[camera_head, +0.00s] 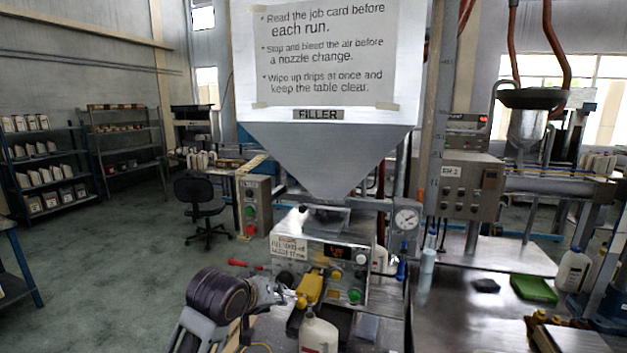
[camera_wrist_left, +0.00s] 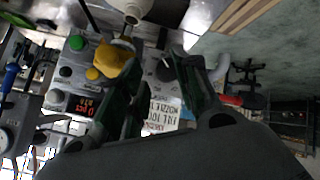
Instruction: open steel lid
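The filler's steel hopper (camera_head: 325,165) fills the upper middle of the head view; its top is cut off. I cannot make out a clear steel lid. My left gripper (camera_head: 283,293) is in front of the filler's control box (camera_head: 330,255), to the left of a yellow nozzle part (camera_head: 309,289). In the left wrist view its two dark fingers (camera_wrist_left: 160,72) are apart with nothing seen gripped between them. The box's label (camera_wrist_left: 163,112) and buttons show upside down behind them. My right gripper is not in view.
A white bottle (camera_head: 318,334) stands just below the yellow part. A red handle (camera_head: 246,263) sticks out left of the box. A steel table (camera_head: 450,310) with a green tray (camera_head: 534,288) lies to the right. A black chair (camera_head: 200,205) stands on open floor at left.

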